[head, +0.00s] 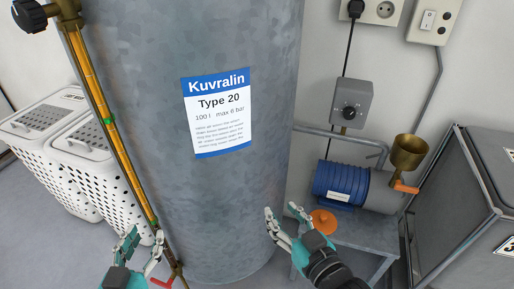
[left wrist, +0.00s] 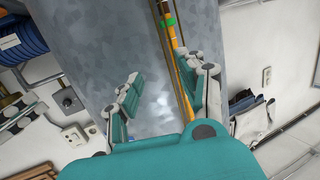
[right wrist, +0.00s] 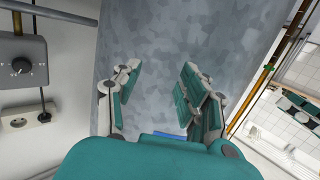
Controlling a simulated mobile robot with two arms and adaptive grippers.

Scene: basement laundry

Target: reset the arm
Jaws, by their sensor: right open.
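My left gripper (head: 143,238) is at the lower left of the head view, in front of the tank's lower part. In the left wrist view its two fingers (left wrist: 158,82) stand apart with nothing between them. My right gripper (head: 281,210) is at the lower middle, in front of the tank's right edge. In the right wrist view its fingers (right wrist: 158,75) are spread and empty, with the grey tank surface beyond them.
A large grey tank (head: 240,50) labelled Kuvralin fills the middle. An amber sight tube (head: 95,95) with a green marker runs down its left side. White baskets (head: 85,180) stand left.

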